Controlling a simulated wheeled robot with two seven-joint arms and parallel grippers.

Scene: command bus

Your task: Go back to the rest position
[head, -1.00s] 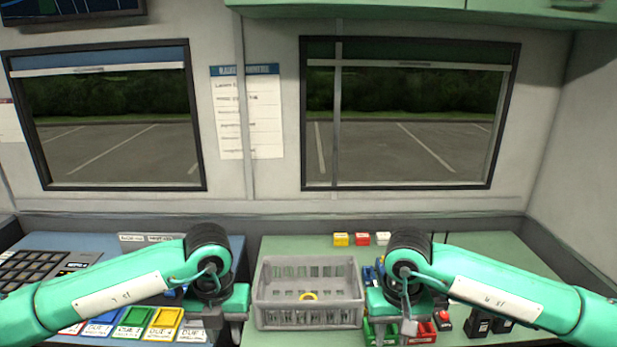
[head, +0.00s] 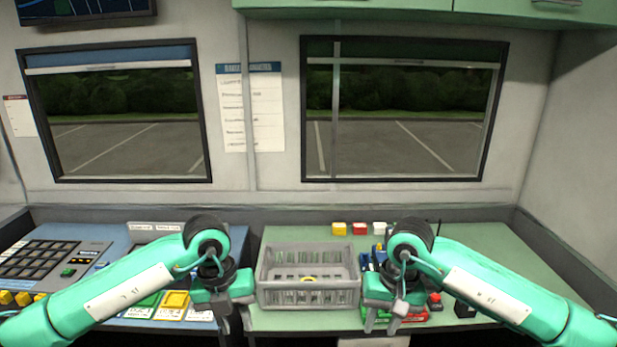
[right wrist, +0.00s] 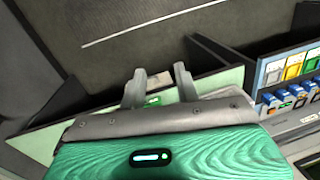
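My left gripper (head: 234,318) hangs in the head view over the gap between the blue desk and the green desk, left of the grey crate. Its fingers point down, look apart and hold nothing. My right gripper (head: 383,322) hangs in front of the green desk, right of the crate. In the right wrist view its two fingers (right wrist: 161,90) are apart with nothing between them. Both arms are bent, reaching in from the lower corners.
The grey slatted crate (head: 308,297) stands on the green desk (head: 470,239) with a yellow ring inside. Yellow, red and white blocks (head: 360,229) sit behind it. Coloured bins and a black item stand at right. A keypad console (head: 45,260) is on the left desk.

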